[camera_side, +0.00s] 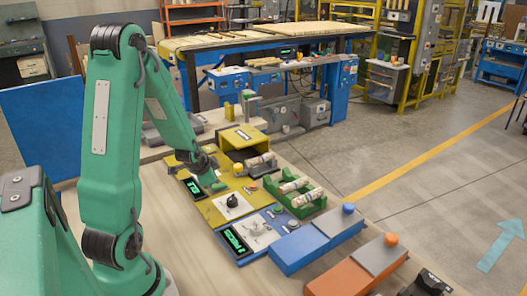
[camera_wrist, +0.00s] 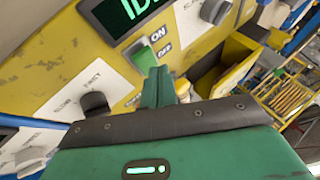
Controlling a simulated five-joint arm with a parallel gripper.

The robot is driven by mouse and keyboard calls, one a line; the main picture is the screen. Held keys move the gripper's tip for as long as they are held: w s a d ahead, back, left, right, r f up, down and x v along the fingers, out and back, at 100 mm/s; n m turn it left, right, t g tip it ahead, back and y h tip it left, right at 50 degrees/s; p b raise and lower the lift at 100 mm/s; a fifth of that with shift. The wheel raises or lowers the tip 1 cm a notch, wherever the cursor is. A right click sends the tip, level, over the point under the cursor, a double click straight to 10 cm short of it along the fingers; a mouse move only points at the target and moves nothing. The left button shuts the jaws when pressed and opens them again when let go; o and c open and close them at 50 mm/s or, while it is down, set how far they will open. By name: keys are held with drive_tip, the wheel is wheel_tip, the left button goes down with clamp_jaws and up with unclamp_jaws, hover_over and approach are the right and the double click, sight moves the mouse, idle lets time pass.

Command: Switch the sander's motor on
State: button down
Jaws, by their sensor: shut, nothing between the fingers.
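The yellow sander panel (camera_side: 215,208) stands on the bench, with a lit display (camera_side: 192,187) and a black knob (camera_side: 232,201). In the wrist view its display (camera_wrist: 135,8) shows green letters starting "ID", cut off by the frame. A green rocker switch (camera_wrist: 146,60) marked ON and OFF sits beside it; I cannot tell which way it is tipped. My gripper (camera_wrist: 158,85) is shut and empty, its fingertips close to the switch; contact is unclear. In the side view my gripper (camera_side: 214,186) is over the panel, hiding the switch.
A blue panel (camera_side: 250,238) with its own display and knob adjoins at the front. A green rack (camera_side: 300,205) of turned wood pieces stands to the right. A yellow open-fronted box (camera_side: 243,138) is behind. Blue (camera_side: 315,245) and orange (camera_side: 355,278) button boxes lie front right.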

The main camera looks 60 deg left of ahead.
sight(216, 187)
drive_tip(key=shift+s+f, duration=0.15)
drive_tip(key=shift+f, duration=0.7)
idle(1.3)
drive_tip(key=shift+r, duration=0.2)
drive_tip(key=shift+r, duration=0.65)
drive_tip(key=shift+w+r, duration=0.1)
drive_tip(key=shift+w, duration=0.1)
drive_tip(key=shift+w+r, duration=0.2)
drive_tip(key=shift+r, duration=1)
drive_tip(key=shift+w+r, duration=0.2)
drive_tip(key=shift+r, duration=1)
